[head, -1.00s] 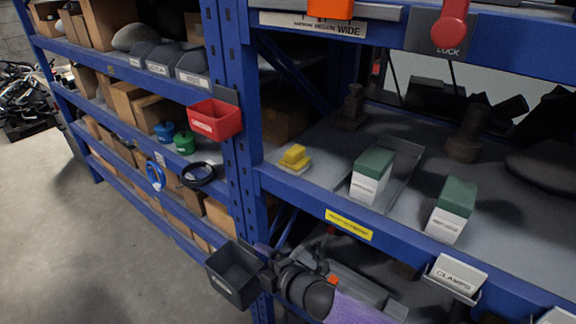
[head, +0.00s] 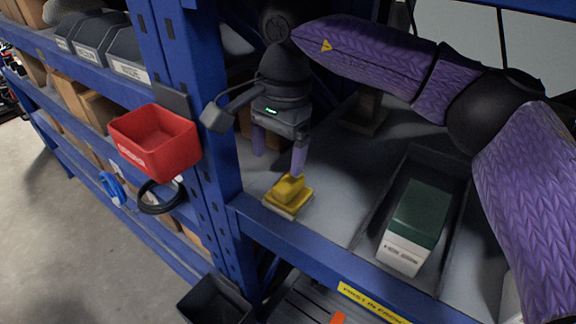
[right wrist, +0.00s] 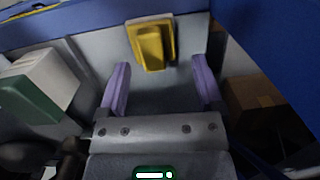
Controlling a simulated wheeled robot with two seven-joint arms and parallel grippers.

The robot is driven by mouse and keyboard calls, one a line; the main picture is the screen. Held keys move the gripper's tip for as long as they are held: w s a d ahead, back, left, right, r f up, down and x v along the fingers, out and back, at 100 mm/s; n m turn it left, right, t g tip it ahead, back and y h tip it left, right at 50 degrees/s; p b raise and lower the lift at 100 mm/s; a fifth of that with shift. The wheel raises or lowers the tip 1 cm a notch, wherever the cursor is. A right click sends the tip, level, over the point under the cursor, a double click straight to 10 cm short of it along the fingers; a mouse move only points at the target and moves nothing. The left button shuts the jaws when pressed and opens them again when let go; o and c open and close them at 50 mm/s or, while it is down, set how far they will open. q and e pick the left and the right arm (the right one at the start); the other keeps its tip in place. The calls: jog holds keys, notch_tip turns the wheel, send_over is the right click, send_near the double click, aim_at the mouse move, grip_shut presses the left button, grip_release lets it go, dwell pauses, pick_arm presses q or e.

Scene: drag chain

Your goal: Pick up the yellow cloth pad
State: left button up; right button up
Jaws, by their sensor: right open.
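The yellow cloth pad (head: 289,189) lies on the grey shelf near its front left corner, beside the blue upright. It seems to rest on a pale, flat base. My right gripper (head: 278,164) points down just behind and above the pad in the head view, with its purple fingers apart and nothing between them. In the right wrist view the pad (right wrist: 151,46) is ahead of the open fingertips (right wrist: 163,74), roughly centred between them and apart from both. My left gripper is not in view.
A green and white box (head: 416,226) stands in a grey tray to the right. A red bin (head: 153,141) hangs on the blue upright (head: 192,110) at left. The blue front beam (head: 300,258) edges the shelf. A black bin (head: 214,302) is below.

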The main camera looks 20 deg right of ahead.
aim_at(289, 180)
jog(key=shift+w+d+r+t+h, duration=0.25)
jog(key=shift+d+r+h, duration=0.25)
jog(key=shift+d, duration=0.25)
jog(key=shift+s+f, duration=0.2)
notch_tip(289, 180, down, 6)
jog(key=shift+s+d+f, duration=0.1)
jog(key=shift+f, duration=0.3)
jog(key=c, duration=1.1)
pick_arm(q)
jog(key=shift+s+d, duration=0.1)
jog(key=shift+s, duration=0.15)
pick_arm(e)
grip_shut()
